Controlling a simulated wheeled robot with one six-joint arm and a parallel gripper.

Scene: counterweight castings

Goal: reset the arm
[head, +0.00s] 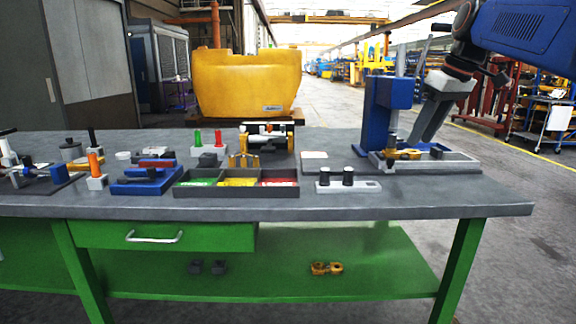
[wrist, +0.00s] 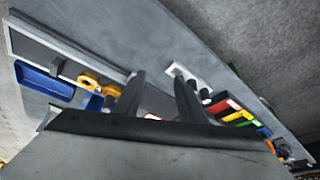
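My arm comes in from the upper right of the head view, with its blue link and dark wrist. My gripper (head: 428,138) points down over the right end of the grey workbench (head: 480,199), in front of or beside a blue press-like stand (head: 387,105). The gripper holds nothing that I can see. Its exact height over the bench is hard to tell.
A yellow part (head: 402,154) lies on the stand's base. To its left are a grey block with two black pegs (head: 348,186), a three-part bin (head: 236,191) and a blue tray (head: 146,186).

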